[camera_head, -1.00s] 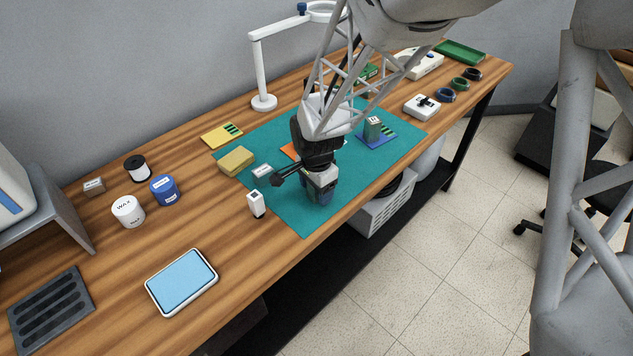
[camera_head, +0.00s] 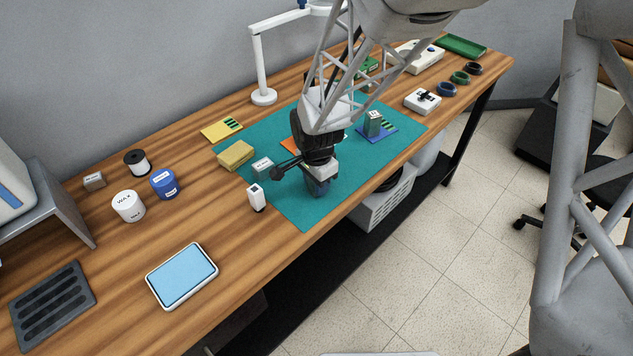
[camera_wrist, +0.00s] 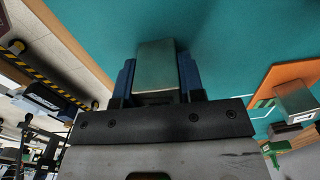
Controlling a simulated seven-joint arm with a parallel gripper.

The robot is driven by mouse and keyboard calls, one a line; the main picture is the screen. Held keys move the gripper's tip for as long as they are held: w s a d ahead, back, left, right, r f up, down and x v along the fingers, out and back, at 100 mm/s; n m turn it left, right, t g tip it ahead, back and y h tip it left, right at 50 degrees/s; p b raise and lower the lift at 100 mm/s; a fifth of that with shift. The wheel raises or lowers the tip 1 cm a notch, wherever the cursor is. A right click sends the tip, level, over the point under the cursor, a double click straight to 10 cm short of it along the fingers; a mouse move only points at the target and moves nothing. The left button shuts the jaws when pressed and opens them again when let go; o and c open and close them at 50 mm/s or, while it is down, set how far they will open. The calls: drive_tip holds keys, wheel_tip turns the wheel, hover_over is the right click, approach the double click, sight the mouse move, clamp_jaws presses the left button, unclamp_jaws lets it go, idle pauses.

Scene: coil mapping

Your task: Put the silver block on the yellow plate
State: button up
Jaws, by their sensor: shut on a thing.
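My gripper (camera_head: 318,188) is over the near part of the teal mat (camera_head: 305,215). In the wrist view, its blue fingers (camera_wrist: 157,78) are shut on a silver-grey block (camera_wrist: 157,57), one finger on each side. In the head view the gripper mostly hides this block. The yellow plate (camera_head: 221,130), with dark green stripes at one end, lies on the wood beyond the mat's far left edge, left of and behind my gripper. Its top looks bare.
A yellow sponge-like block (camera_head: 236,155), a labelled grey block (camera_head: 262,167) and a small white upright item (camera_head: 256,197) stand between my gripper and the left side. A blue plate (camera_head: 378,138) bears a grey-green block (camera_head: 373,123). An orange plate (camera_wrist: 275,82) also bears a block. A lamp (camera_head: 264,96) stands behind.

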drive_tip(key=shift+r, duration=0.15)
drive_tip(key=shift+r, duration=1.45)
drive_tip(key=shift+s+r, duration=0.2)
drive_tip(key=shift+s, duration=0.05)
drive_tip(key=s+d, duration=0.2)
drive_tip(key=s, duration=0.5)
drive_tip(key=s+d+r, duration=0.1)
drive_tip(key=s+d, duration=0.2)
drive_tip(key=s, duration=0.4)
drive_tip(key=shift+s+d+r, duration=0.15)
drive_tip(key=shift+s+r, duration=0.05)
drive_tip(key=shift+s, duration=0.1)
drive_tip(key=shift+w, duration=0.1)
drive_tip(key=shift+n, duration=0.6)
drive_tip(key=w+a, duration=0.8)
drive_tip(key=a, duration=0.1)
drive_tip(key=w+a, duration=0.8)
drive_tip(key=w, duration=0.1)
drive_tip(key=w+a+r, duration=0.1)
drive_tip(key=w+a, duration=0.7)
drive_tip(key=a, duration=0.1)
drive_tip(key=shift+w+a, duration=0.2)
drive_tip(key=shift+a, duration=0.1)
